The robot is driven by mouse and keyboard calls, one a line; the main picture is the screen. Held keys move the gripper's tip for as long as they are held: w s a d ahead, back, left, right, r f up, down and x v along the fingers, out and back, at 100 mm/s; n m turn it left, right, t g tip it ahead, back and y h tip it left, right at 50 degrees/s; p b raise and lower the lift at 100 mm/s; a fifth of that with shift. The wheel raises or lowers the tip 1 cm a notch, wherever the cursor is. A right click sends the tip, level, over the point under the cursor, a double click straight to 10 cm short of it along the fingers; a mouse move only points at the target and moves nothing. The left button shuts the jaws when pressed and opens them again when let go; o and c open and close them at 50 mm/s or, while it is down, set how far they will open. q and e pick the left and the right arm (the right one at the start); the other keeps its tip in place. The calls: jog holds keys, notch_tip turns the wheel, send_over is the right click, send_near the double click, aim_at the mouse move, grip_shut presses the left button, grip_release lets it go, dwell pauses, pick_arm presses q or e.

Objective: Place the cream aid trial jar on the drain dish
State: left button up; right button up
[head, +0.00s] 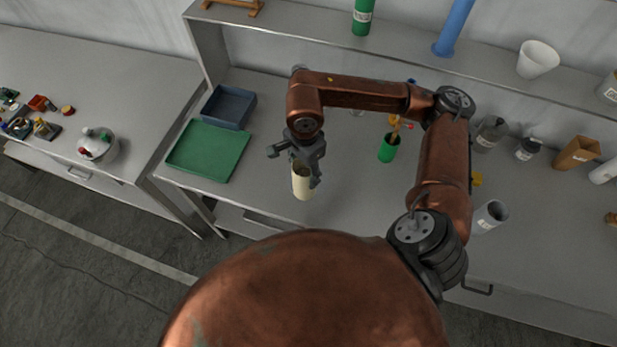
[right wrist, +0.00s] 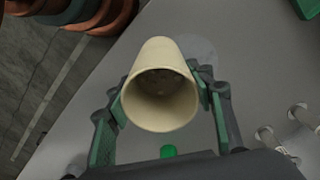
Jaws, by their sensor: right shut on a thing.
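The cream jar (head: 302,184) is an open, pale cylinder over the front part of the grey bench, to the right of the green tray. My right gripper (head: 309,168) is shut on it near its upper part. In the right wrist view the cream jar (right wrist: 160,94) sits between the two fingers, its open mouth facing the camera. I cannot tell whether its base touches the bench. A shallow green tray (head: 208,150) and a deeper blue-grey tray (head: 228,107) lie to the left; I cannot tell which is the drain dish. My left gripper is not in view.
A green cup (head: 388,148) with tools in it stands right of the jar. A grey cup (head: 490,214), bottles and a brown box (head: 577,152) stand farther right. A shelf (head: 390,50) runs along the back. A gap separates the left bench (head: 120,75).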

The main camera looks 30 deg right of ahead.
jog(key=s+d+r+m+p, duration=0.1)
jog(key=s+r+m, duration=0.15)
jog(key=m, duration=0.85)
jog(key=s+d+r+m+p, duration=0.15)
jog(key=s+m, duration=0.25)
jog(key=m, duration=0.6)
jog(key=m+p, duration=0.2)
jog(key=m, duration=0.3)
send_near(301, 174)
jog(key=s+d+f, duration=0.1)
jog(key=s+d, duration=0.1)
jog(key=d, duration=0.1)
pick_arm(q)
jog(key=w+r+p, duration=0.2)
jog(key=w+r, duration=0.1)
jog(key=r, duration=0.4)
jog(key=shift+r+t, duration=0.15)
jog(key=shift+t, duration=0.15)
pick_arm(e)
jog(key=w+d+f, duration=0.1)
jog(key=w+f, duration=0.4)
jog(key=f, duration=0.4)
jog(key=shift+f, duration=0.35)
jog(key=shift+f, duration=0.1)
